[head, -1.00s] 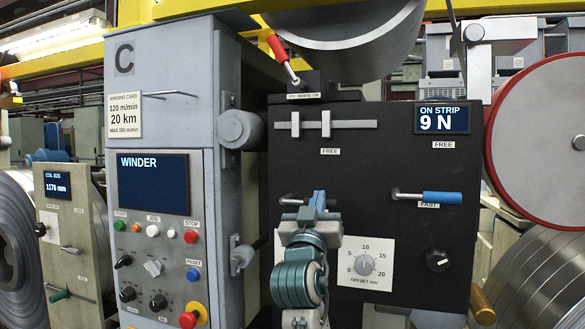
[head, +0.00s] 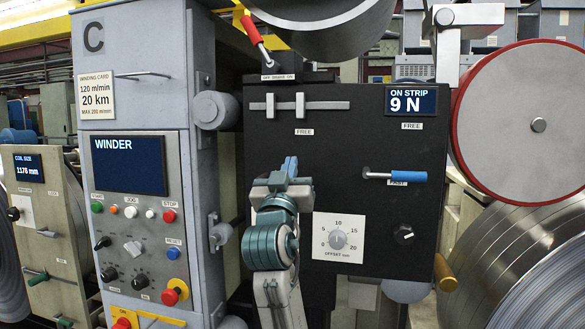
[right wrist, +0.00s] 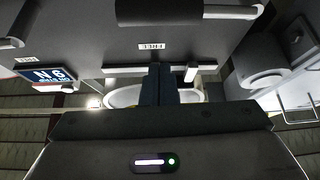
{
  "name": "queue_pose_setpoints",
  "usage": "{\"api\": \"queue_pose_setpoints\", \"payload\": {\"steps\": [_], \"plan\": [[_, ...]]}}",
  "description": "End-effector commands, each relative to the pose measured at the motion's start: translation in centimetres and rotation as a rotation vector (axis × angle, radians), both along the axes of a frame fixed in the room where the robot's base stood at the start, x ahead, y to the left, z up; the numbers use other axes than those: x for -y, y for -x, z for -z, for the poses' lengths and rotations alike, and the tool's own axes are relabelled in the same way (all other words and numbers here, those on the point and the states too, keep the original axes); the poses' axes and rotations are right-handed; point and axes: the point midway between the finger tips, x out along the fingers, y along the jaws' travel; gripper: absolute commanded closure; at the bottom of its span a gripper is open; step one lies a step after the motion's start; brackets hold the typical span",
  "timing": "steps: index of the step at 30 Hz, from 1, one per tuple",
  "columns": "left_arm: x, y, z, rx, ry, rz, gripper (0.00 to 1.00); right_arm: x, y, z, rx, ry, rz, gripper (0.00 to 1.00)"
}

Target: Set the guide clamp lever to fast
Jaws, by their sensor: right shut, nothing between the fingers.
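My right gripper (head: 289,168) is shut and empty, raised in front of the black panel (head: 355,165), below the left FREE label (head: 304,132). Its closed fingers also show in the right wrist view (right wrist: 159,84). In that view a lever with a dark handle (right wrist: 180,11) lies along the panel at the top edge, apart from the fingers. In the head view my gripper and wrist hide this lever and any label under it. A second lever, with a blue handle (head: 407,177), lies level by the FAST label (head: 398,183). My left gripper is out of view.
A rail with two upright guides (head: 300,104) is above my gripper. The offset dial (head: 337,240) is right of my wrist. The grey winder cabinet (head: 128,175) stands left. A red-handled lever (head: 252,31) is on top.

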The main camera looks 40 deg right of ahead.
Motion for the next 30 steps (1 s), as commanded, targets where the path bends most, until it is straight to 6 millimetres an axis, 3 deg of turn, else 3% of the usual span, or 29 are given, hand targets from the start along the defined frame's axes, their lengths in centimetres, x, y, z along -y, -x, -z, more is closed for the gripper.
{"api": "queue_pose_setpoints", "payload": {"steps": [15,30], "plan": [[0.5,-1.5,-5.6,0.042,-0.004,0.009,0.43,-4.9,4.2,4.1,0.000,-0.003,-0.002,1.00],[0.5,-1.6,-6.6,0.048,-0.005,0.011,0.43,-5.5,4.8,4.4,0.000,0.000,0.001,1.00]]}}
